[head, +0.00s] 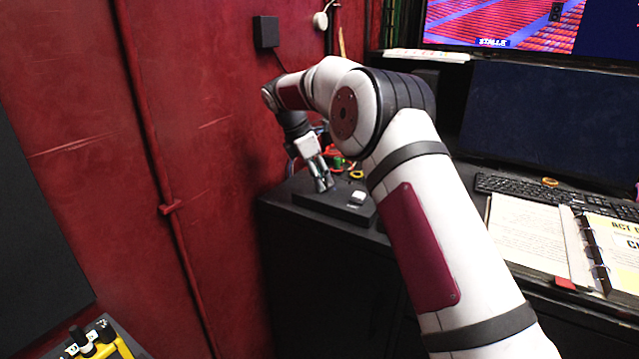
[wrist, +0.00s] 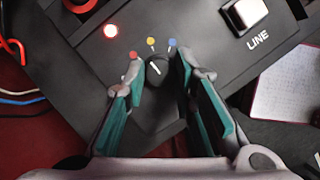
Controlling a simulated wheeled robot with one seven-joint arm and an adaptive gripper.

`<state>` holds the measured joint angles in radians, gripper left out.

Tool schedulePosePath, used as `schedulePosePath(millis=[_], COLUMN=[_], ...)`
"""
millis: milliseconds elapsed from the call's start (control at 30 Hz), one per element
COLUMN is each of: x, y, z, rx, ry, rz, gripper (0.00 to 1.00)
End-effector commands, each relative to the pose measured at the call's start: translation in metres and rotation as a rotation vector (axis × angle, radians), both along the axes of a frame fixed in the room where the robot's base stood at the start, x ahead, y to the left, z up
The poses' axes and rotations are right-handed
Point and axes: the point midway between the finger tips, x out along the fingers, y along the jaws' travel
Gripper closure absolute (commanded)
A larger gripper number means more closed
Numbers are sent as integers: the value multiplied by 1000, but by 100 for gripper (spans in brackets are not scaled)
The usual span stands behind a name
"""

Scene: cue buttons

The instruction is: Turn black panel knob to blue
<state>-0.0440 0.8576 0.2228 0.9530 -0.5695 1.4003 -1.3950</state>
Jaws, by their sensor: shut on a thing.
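The black panel (wrist: 72,68) fills much of the wrist view, and in the head view it lies on the dark cabinet (head: 310,203). Its black knob (wrist: 157,72) has a white pointer line angled up and left, between the red dot (wrist: 133,55) and the yellow dot (wrist: 151,41). The blue dot (wrist: 172,42) is up and right of the knob. My gripper (wrist: 158,66) is shut on the knob, one finger on each side. In the head view my gripper (head: 323,182) reaches down to the panel; the knob is too small to make out there.
A lit red lamp (wrist: 110,31) and a white rocker switch (wrist: 247,12) marked LINE are on the panel. Cables (wrist: 20,98) lie at its left. A red wall (head: 215,120) stands close by. An open binder (head: 545,235) and keyboard (head: 555,192) lie to the right.

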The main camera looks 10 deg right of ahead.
Motion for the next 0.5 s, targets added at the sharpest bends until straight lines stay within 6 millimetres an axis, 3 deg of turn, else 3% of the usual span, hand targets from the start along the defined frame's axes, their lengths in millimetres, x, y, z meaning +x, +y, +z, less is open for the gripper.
schedulePosePath(millis=[500], x=[4], y=[1], z=[-2], rx=[1], ry=[0], rz=[-416], gripper=[100])
